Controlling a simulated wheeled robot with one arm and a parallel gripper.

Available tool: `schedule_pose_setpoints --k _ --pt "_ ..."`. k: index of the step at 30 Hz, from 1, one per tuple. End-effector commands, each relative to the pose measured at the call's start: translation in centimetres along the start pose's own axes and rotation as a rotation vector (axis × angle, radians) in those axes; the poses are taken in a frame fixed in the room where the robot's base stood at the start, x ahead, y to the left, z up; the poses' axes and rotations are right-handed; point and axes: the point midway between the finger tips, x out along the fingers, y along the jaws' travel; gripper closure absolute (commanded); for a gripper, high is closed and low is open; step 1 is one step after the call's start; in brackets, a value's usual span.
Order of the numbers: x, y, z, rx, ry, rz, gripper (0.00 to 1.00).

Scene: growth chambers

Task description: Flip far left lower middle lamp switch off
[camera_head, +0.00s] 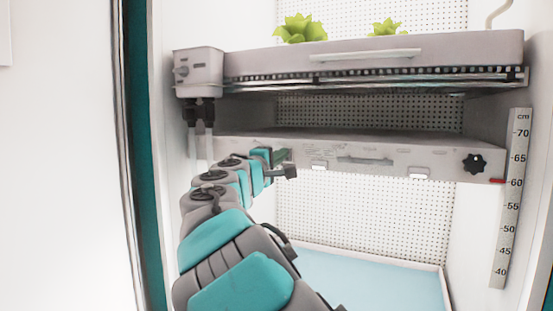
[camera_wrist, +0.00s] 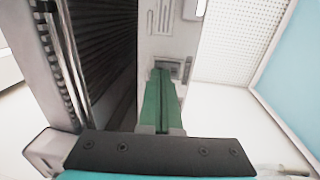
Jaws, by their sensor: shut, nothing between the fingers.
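The lower lamp (camera_head: 390,155) is a long grey box across the chamber, with its front panel facing me. My gripper (camera_head: 284,155) is at the left part of this panel. In the wrist view, its two green fingers (camera_wrist: 163,74) lie together with nothing between them. Just past the fingertips is a small grey recessed fitting (camera_wrist: 182,67) on the panel (camera_wrist: 155,48), which looks like the switch. The fingers partly cover it, so I cannot tell its position or whether they touch it. In the head view my arm hides that spot.
A planter tray (camera_head: 450,50) with leafy plants sits above the lamp. A black knob (camera_head: 474,163) is at the panel's right end. A centimetre ruler (camera_head: 511,200) stands at the right. A grey box with cables (camera_head: 199,73) is at upper left. Space below the lamp is open.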

Motion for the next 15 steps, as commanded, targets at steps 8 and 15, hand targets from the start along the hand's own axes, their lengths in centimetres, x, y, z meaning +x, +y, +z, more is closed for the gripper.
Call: schedule_pose_setpoints --k 8,15 --pt "0.08 -0.02 -0.01 -0.001 0.0 0.0 1.0" --pt "0.46 0.69 -0.02 -0.002 0.0 -0.029 1.0"
